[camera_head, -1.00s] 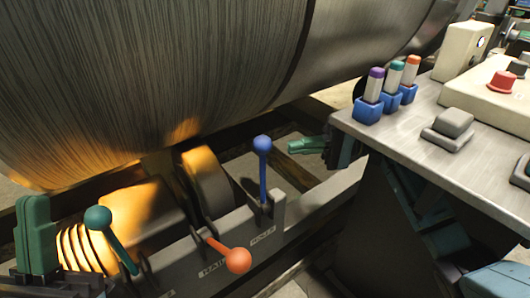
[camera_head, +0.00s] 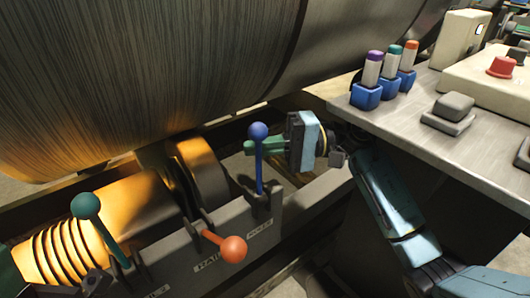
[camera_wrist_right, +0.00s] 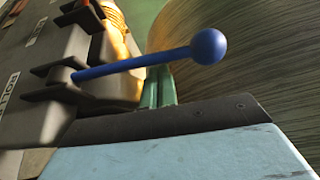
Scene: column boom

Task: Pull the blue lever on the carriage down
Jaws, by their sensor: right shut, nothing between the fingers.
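The blue lever (camera_head: 259,166) stands upright on the carriage (camera_head: 232,228), with its round knob on top. It also shows in the right wrist view (camera_wrist_right: 135,65). My right gripper (camera_head: 250,148) is shut and empty. Its green fingers reach across behind the lever rod, just below the knob; I cannot tell whether they touch it. In the right wrist view the green fingers (camera_wrist_right: 160,88) lie partly behind the rod. A dark green sliver at the left edge of the head view may be my left gripper; its fingers do not show.
A large steel drum (camera_head: 150,70) hangs close above. A bench (camera_head: 430,112) with coloured plugs and a red button is at the right.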

